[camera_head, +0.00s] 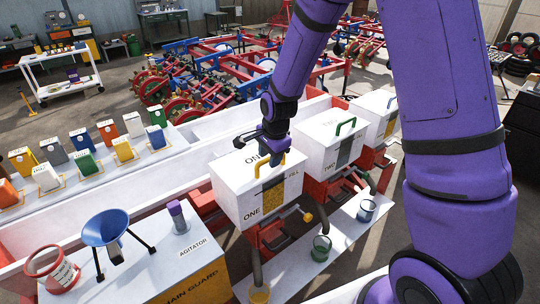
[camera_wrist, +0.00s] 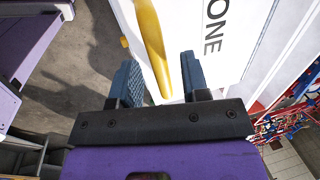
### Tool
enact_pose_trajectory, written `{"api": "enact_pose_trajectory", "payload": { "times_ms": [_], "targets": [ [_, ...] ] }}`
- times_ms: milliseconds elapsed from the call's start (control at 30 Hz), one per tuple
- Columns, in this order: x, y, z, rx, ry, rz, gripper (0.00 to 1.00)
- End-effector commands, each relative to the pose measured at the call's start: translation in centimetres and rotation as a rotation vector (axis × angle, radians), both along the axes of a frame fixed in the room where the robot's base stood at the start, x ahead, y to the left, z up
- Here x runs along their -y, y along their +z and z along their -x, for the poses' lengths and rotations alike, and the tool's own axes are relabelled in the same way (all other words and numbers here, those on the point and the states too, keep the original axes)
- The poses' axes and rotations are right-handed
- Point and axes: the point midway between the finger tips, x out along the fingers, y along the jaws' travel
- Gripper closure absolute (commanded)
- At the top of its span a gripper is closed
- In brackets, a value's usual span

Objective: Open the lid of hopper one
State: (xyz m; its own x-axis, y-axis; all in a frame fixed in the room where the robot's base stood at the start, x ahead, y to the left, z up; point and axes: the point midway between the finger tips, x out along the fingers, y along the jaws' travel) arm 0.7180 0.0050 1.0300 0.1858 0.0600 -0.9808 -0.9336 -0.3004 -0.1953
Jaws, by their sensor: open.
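Hopper one (camera_head: 244,207) is a white box labelled ONE on a red stand. Its white lid (camera_head: 228,165) is closed and carries a yellow handle (camera_head: 272,158) on top. My gripper (camera_head: 268,150) is at the lid, close to the handle. In the wrist view my gripper (camera_wrist: 160,85) is open, with its two dark fingers apart. The yellow handle (camera_wrist: 150,45) runs between and beyond the fingers there, beside the ONE label on the lid (camera_wrist: 200,35). I cannot tell whether the fingers touch the handle.
Hopper two (camera_head: 325,160) with a green handle (camera_head: 345,126) and a third white hopper (camera_head: 372,108) stand to the right. Coloured containers line the left bench. A blue funnel (camera_head: 106,228) stands front left. Small buckets sit below the hoppers, including a green one (camera_head: 321,248).

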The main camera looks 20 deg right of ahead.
Motion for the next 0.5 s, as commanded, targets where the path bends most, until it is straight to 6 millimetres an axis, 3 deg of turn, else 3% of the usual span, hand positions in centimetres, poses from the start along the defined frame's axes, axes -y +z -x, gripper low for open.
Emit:
{"api": "enact_pose_trajectory", "payload": {
  "times_ms": [133,300,333,500],
  "targets": [
    [0.00,0.02,-0.01,0.000,0.000,0.000,0.58],
    [0.00,0.03,0.01,0.000,0.000,0.000,0.97],
    [0.00,0.04,0.01,0.000,0.000,0.000,1.00],
    [0.00,0.06,-0.01,-0.001,0.000,0.000,1.00]
  ]
}}
